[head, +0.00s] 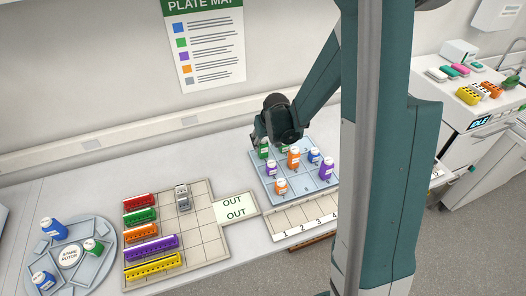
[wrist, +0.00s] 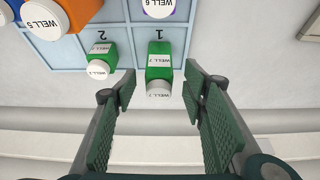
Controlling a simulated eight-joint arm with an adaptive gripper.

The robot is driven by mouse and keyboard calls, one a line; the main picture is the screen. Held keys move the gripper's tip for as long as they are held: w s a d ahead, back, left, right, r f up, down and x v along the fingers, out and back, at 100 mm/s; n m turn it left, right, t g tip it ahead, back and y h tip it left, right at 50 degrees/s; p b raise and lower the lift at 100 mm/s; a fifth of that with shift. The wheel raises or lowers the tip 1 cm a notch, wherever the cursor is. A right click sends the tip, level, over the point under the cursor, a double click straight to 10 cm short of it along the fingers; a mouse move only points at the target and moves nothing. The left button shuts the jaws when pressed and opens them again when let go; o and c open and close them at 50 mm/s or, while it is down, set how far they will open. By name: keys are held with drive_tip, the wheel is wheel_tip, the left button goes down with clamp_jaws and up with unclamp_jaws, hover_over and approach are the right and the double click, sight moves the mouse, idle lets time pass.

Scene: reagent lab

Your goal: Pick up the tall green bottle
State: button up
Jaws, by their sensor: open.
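The tall green bottle (wrist: 160,62) with a white cap stands in the compartment marked 1 of the blue rack (wrist: 125,45) in the wrist view. My gripper (wrist: 160,76) is open and empty, with one finger on either side of that bottle's cap end and no visible contact. A shorter green bottle (wrist: 101,58) stands in compartment 2, outside the left finger. In the head view the tall green bottle (head: 263,151) shows at the rack's back left corner, partly hidden below my dark wrist. The shorter one is mostly hidden there.
Orange bottles (head: 293,157), purple bottles (head: 326,169) and a blue bottle (head: 314,155) share the rack. A beige numbered strip (head: 303,217) lies in front. A beige grid board (head: 207,235) with coloured racks and a round rotor (head: 98,228) are to the left. The wall is close behind.

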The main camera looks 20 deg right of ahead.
sight(263, 146)
drive_tip(key=shift+p+x, duration=0.35)
drive_tip(key=shift+x, duration=2.25)
drive_tip(key=shift+w+d+r, duration=0.1)
drive_tip(key=shift+w, duration=0.05)
drive_tip(key=shift+c, duration=0.4)
drive_tip(key=c, duration=0.9)
